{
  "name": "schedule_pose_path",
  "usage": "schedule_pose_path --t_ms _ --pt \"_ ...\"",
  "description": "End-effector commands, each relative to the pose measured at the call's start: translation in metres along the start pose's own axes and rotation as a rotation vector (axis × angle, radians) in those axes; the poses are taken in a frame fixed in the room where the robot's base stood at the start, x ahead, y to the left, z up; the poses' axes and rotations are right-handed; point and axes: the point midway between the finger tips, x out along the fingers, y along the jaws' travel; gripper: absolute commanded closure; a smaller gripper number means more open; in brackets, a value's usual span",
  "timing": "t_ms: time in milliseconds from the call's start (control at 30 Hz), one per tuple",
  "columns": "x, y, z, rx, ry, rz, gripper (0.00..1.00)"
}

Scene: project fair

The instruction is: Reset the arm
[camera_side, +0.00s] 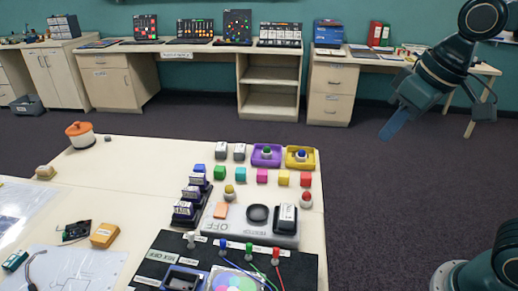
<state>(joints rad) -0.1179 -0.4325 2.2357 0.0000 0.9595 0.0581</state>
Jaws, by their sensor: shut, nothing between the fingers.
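My gripper (392,127) is at the upper right, raised in the air over the dark carpet, to the right of the white work table (140,155). Its fingers point down and to the left. They are shut, with nothing held. It is apart from the table and touches nothing.
On the table stand coloured cubes (262,175), a purple tray (267,163), a yellow tray (300,164), a grey switch panel (240,222) and a black board (150,262). An orange-lidded pot (80,134) sits at the back left. Desks (333,90) line the wall. Carpet around my gripper is clear.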

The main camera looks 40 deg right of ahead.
Motion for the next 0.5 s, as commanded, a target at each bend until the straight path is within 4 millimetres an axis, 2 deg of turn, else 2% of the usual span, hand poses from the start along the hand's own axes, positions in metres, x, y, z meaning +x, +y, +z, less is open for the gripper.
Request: schedule_pose_path --t_ms 100,300,500 --pt "-0.004 0.01 0.025 0.018 0.036 0.012 1.0" --pt "-0.004 0.021 0.062 0.037 0.084 0.032 1.0" --pt "-0.002 0.025 0.081 0.048 0.111 0.044 1.0"
